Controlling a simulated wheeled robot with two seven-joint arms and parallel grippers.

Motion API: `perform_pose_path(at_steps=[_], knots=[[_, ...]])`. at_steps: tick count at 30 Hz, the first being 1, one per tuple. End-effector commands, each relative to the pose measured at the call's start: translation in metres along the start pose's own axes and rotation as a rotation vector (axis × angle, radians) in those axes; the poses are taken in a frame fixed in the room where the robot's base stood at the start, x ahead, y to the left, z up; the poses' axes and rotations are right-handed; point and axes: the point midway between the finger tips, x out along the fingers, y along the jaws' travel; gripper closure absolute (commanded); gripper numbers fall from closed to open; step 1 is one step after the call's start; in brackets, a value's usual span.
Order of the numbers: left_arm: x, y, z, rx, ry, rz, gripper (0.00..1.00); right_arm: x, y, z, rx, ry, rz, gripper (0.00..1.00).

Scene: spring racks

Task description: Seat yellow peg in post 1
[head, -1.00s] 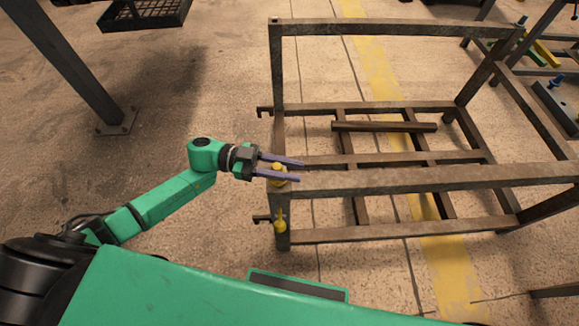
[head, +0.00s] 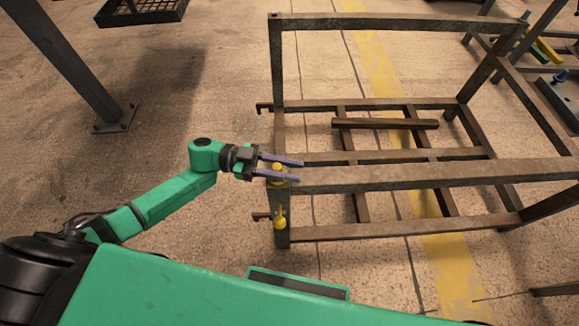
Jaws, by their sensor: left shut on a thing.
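My left gripper (head: 283,168) reaches in from the left at the near-left corner of the brown metal rack. Its purple fingers are shut on the yellow peg (head: 277,169), which stands at the top of the near-left corner post (head: 283,239). The fingers partly hide the peg, and I cannot tell how deep it sits in the post top. A second yellow piece (head: 280,216) hangs on the face of the same post, lower down. I cannot read any post number. My right gripper is not in view.
The rack's near top rail (head: 430,178) runs right from the corner. A loose brown bar (head: 385,123) lies on its lower shelf. A grey column (head: 70,60) and black basket (head: 142,12) stand at upper left. The floor left of the rack is clear.

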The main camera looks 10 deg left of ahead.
Motion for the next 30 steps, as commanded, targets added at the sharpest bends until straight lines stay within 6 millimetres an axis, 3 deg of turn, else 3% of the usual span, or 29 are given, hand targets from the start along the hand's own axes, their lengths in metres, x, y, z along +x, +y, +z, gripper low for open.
perform_pose_path(at_steps=[1, 2, 4, 20, 23, 30], knots=[[0.0, 0.0, 0.001, 0.002, 0.003, 0.0, 1.0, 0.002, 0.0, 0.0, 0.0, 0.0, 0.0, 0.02], [0.0, 0.0, 0.0, 0.002, 0.003, 0.0, 0.61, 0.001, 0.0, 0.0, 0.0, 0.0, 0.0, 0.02], [0.0, 0.0, 0.0, 0.002, 0.002, 0.0, 0.34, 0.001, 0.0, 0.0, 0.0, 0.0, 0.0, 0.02], [-0.005, 0.0, 0.002, -0.001, -0.002, -0.001, 0.34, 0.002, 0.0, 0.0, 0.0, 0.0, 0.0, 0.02], [-0.022, 0.0, 0.004, -0.002, -0.004, -0.002, 0.34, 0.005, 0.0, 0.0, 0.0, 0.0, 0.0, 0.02], [-0.093, -0.001, 0.005, 0.0, -0.005, -0.003, 0.34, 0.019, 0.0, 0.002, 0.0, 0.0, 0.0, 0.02]])
